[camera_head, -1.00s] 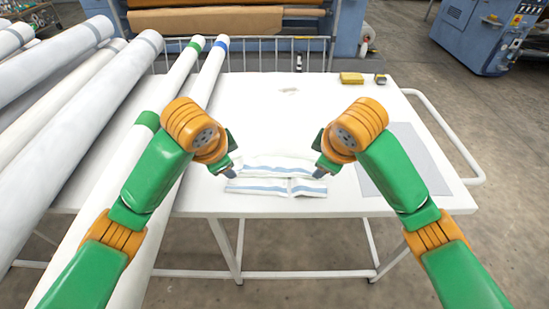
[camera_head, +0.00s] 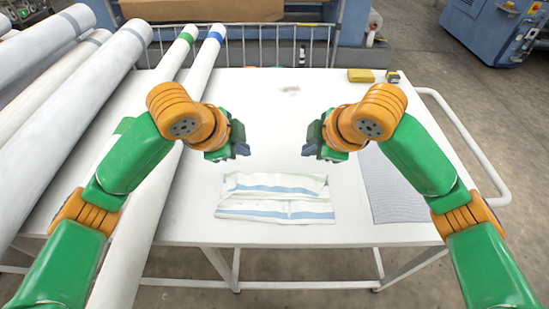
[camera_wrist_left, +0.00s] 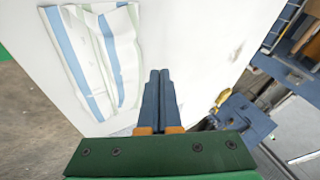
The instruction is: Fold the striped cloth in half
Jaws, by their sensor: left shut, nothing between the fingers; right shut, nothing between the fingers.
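The striped cloth (camera_head: 276,203) lies near the front edge of the white table, white with blue stripes and some wrinkles. It is a wide, short shape with one layer lying over another, the edges not quite even. It also shows in the left wrist view (camera_wrist_left: 82,62) at the upper left. My left gripper (camera_head: 243,151) is shut and empty, above the table behind the cloth's left part. Its closed fingers also show in the left wrist view (camera_wrist_left: 158,85), apart from the cloth. My right gripper (camera_head: 310,150) is shut and empty, behind the cloth's right end.
Long white rolls (camera_head: 75,120) lie along the left side of the table (camera_head: 260,110). A grey sheet (camera_head: 398,190) lies at the right. A yellow block (camera_head: 361,75) and a small dark item (camera_head: 392,77) sit at the back right. The table's middle is clear.

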